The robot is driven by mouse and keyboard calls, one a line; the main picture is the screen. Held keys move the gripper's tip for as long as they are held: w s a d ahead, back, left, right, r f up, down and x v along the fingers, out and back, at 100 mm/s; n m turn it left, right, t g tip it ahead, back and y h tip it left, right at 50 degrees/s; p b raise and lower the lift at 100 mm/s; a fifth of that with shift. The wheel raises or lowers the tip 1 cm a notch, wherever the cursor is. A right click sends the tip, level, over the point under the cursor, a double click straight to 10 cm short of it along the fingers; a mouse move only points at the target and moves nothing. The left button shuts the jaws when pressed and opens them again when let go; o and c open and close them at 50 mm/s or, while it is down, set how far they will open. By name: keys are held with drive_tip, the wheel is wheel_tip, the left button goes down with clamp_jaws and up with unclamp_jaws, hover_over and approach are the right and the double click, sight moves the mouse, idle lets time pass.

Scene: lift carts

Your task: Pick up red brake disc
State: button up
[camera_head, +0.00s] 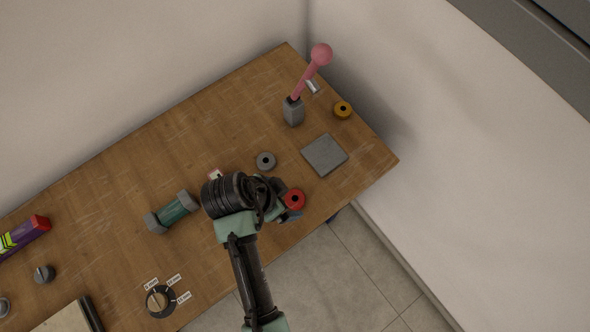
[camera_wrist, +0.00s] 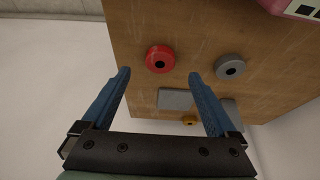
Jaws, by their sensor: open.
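The red brake disc (camera_head: 295,199) is a round red ring with a dark centre hole, lying on the wooden table near its front right edge. In the wrist view the red disc (camera_wrist: 160,59) lies on the wood beyond my fingertips, between their lines and nearer the left one. My gripper (camera_wrist: 160,74) has two blue fingers spread apart with nothing between them. In the head view my arm reaches over the table and its wrist is just left of the red disc. The fingers are mostly hidden there.
A grey disc (camera_head: 265,161) lies close by, with a grey square plate (camera_head: 324,155) to its right and a yellow disc (camera_head: 342,110) farther back. A grey holder (camera_head: 293,111) carries a pink ball-ended stick (camera_head: 314,65). A green-and-grey dumbbell shape (camera_head: 173,212) lies left of my arm.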

sight(294, 199)
drive_tip(key=shift+d+f, duration=0.2)
drive_tip(key=shift+f, duration=0.3)
drive_tip(key=p+x, duration=0.1)
drive_tip(key=x, duration=0.3)
drive_tip(key=shift+w, duration=0.1)
clamp_jaws()
